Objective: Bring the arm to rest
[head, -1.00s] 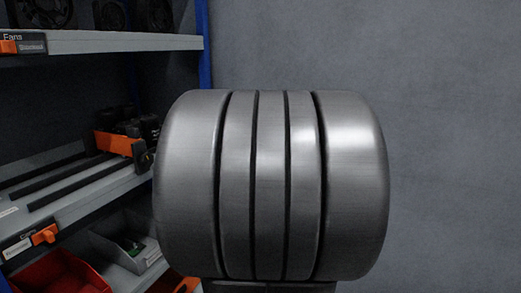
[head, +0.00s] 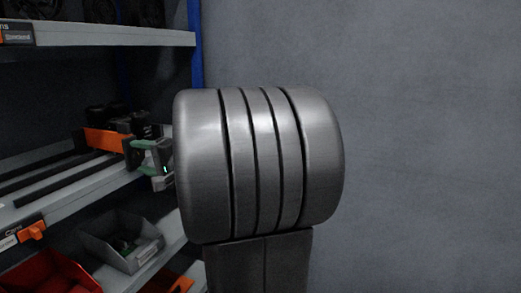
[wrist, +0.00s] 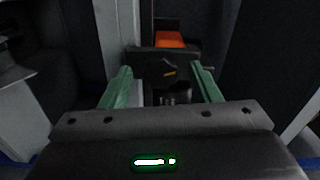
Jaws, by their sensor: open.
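My gripper (head: 142,148) shows in the head view at the left edge of my large metal arm joint, in front of the middle shelf. In the wrist view my gripper (wrist: 161,68) has its two green fingers spread apart. No object is held between them. A dark block with an orange part (wrist: 172,40) lies beyond the fingertips. Most of my arm behind the joint is hidden in the head view.
A shelf rack (head: 120,39) stands on the left. Its middle level bears an orange holder (head: 104,141) with dark parts. Below are a grey bin (head: 120,258) and a red bin (head: 50,275). A bare grey wall (head: 430,130) fills the right.

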